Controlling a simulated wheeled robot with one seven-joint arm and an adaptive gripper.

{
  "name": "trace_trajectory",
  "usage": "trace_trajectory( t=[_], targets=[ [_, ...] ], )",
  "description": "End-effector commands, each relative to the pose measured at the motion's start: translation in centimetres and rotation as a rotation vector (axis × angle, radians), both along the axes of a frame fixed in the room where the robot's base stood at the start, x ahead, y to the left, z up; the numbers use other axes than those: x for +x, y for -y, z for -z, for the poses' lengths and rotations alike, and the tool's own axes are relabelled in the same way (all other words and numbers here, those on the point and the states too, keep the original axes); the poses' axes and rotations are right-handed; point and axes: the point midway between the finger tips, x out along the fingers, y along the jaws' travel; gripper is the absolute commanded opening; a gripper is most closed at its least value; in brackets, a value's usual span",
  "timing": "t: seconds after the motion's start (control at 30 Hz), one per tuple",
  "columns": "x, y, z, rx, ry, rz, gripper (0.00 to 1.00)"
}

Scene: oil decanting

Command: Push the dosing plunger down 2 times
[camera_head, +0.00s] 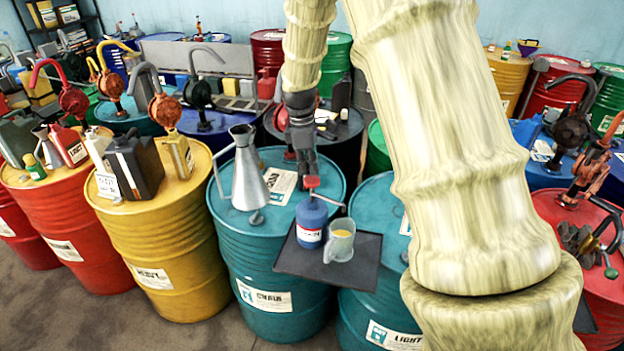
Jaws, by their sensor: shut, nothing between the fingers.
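The dosing bottle (311,218) is blue with a pale label and stands upright on a dark tray. Its red plunger (312,183) sits on top with a thin stem and a spout pointing right. My gripper (305,172) is shut and empty, pointing down directly over the plunger head. Its tips look very close to the head; I cannot tell whether they touch. A clear measuring jug (340,243) with some yellow liquid stands right of the bottle, near the spout.
The dark tray (345,275) juts out at the front between the teal CHAIN drum (262,300) and the LIGHT drum (375,325). A metal funnel can (248,175) stands left of the bottle. Drums with hand pumps crowd the surroundings. My arm hides much of the right side.

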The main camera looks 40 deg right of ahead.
Motion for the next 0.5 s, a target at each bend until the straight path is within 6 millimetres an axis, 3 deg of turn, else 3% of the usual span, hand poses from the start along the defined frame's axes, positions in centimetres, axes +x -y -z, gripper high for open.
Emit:
trace_trajectory(
  t=[0.5],
  targets=[
    [-0.09,0.09,1.07,0.0,0.0,0.0,0.0]
  ],
)
